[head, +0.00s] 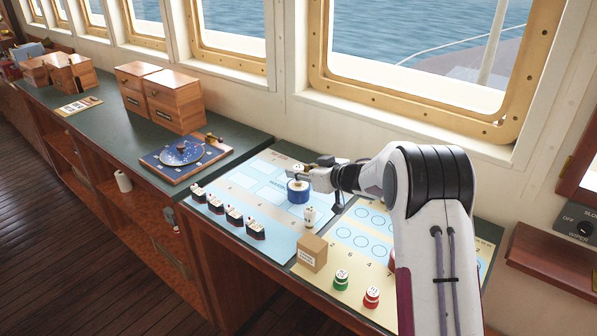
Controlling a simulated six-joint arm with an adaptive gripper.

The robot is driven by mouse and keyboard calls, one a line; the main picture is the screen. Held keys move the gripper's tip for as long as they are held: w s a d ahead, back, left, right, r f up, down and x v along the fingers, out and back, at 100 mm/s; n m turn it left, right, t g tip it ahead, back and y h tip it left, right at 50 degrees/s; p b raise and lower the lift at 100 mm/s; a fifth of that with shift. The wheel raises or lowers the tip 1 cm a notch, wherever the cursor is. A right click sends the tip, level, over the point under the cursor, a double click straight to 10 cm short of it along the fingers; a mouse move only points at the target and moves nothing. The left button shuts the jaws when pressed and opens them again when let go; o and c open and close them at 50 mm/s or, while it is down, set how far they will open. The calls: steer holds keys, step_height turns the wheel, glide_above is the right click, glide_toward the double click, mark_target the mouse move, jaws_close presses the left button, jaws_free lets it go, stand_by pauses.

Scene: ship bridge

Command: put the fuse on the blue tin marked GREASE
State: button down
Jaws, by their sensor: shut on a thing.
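The blue tin (299,196) stands upright on the light blue chart sheet, with a pale top; its lettering is too small to read. My gripper (297,174) is right above the tin, reaching in from the right. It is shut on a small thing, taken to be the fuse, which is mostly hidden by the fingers. I cannot tell whether the fuse touches the tin's top.
A small white piece (310,217) and a cardboard box (312,252) stand just in front of the tin. Several model ships (234,216) line the sheet's front edge. Green (341,279) and red (371,297) pieces stand on the yellow sheet. A blue instrument board (181,153) lies at left.

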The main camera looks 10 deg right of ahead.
steer(key=shift+f, duration=0.15)
steer(key=c, duration=1.8)
jaws_free()
steer(key=shift+r, duration=0.2)
steer(key=shift+v, duration=6)
